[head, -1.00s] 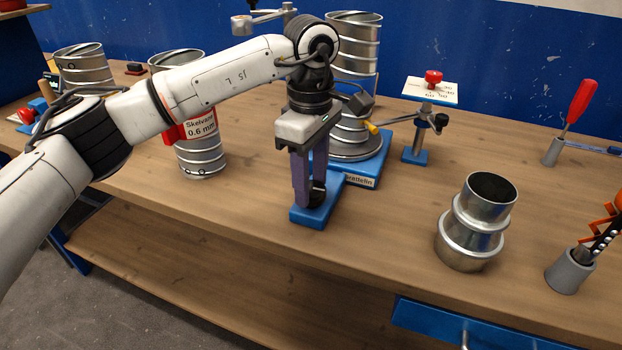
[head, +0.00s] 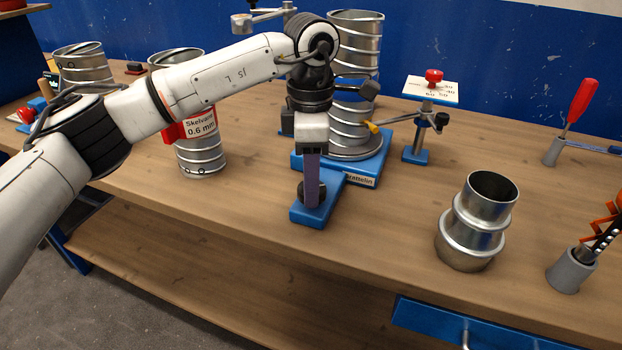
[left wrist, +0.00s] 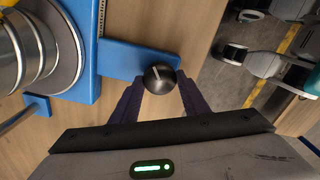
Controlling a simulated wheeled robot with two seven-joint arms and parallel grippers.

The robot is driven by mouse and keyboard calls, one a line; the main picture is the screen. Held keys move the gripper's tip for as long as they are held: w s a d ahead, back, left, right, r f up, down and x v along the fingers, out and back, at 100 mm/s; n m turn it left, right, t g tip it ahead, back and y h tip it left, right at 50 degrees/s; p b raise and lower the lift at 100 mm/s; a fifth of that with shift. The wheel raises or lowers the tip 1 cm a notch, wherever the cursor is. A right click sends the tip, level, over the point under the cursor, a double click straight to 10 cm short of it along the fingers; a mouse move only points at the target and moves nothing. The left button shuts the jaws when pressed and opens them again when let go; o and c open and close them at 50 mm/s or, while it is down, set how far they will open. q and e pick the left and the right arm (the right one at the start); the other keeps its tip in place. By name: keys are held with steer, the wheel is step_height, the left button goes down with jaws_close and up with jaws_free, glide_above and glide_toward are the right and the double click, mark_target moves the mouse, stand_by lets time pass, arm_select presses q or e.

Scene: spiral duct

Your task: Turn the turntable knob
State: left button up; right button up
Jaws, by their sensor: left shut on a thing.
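The turntable knob (left wrist: 160,78) is a dark round knob with a light line on its top, on a blue arm of the turntable base (head: 372,160). In the left wrist view it sits between the two purple fingers of my left gripper (left wrist: 160,95), which is shut on it. In the head view the left gripper (head: 312,190) points down over the blue arm, and its near finger partly hides the knob. A ribbed metal spiral duct (head: 354,80) stands upright on the turntable. My right gripper is in neither view.
A yellow-tipped pointer (head: 375,127) on a stand reaches toward the duct. A stand with a scale card (head: 430,92) is to the right. A metal duct fitting (head: 478,222) stands near the front edge. Another duct (head: 202,157) with a label is at left. Bench between is clear.

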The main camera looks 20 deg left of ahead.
arm_select(q)
steer(key=n, duration=1.2)
steer(key=shift+n+b, duration=0.3)
stand_by(0.4)
steer(key=o, duration=1.1)
steer(key=shift+c, duration=0.2)
step_height(320, 180, up, 10)
steer(key=shift+r, duration=0.25)
